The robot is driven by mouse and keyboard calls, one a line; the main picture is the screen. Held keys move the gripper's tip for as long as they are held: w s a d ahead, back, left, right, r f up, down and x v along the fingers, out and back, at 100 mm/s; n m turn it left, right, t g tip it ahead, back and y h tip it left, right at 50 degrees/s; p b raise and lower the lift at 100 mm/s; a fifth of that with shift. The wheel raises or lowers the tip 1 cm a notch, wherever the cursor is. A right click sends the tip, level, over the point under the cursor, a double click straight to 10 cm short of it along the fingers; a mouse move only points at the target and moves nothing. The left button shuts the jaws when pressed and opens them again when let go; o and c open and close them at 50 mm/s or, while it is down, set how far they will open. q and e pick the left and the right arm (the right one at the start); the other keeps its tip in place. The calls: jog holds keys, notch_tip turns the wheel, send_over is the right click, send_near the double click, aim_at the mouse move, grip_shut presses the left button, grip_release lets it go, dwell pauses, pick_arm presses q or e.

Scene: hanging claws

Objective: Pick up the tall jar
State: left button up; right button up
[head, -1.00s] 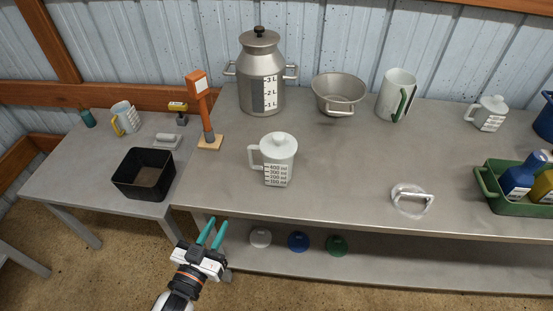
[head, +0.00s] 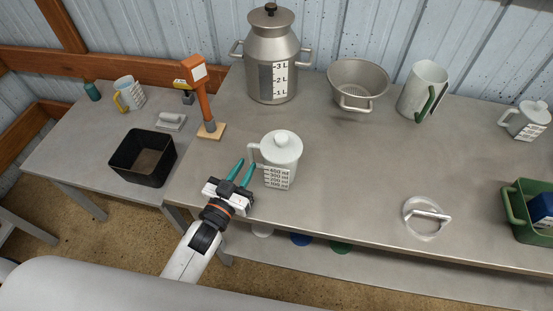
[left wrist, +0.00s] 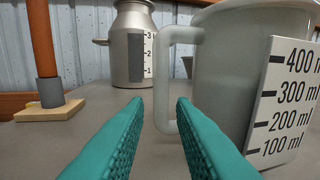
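A pale lidded jar (head: 281,158) with a side handle and a scale up to 400 ml stands upright near the front of the steel table. It fills the right of the left wrist view (left wrist: 235,75), its top cut off. My left gripper (head: 246,163) is open and empty at the jar's handle side. In the left wrist view its teal fingers (left wrist: 160,100) point toward the handle, which shows just beyond and between the tips; I cannot tell whether they touch. A tall metal can (head: 271,60) with a litre scale stands behind. My right gripper is not in view.
An orange post (head: 203,95) on a wooden base stands left of the jar. A colander (head: 357,82), a tall mug (head: 422,90) and a smaller lidded pot (head: 527,121) stand rightward. A clear lid (head: 427,217) lies at front right. A black bin (head: 142,158) is on the side table.

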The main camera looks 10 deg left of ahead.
aim_at(250, 160)
pick_arm(q)
jog(key=x, duration=0.6)
jog(key=shift+d+r+p, duration=0.1)
jog(key=shift+r+p, duration=0.05)
jog(key=shift+p, duration=0.15)
jog(key=shift+s, duration=0.1)
jog(key=shift+r, duration=0.1)
grip_shut()
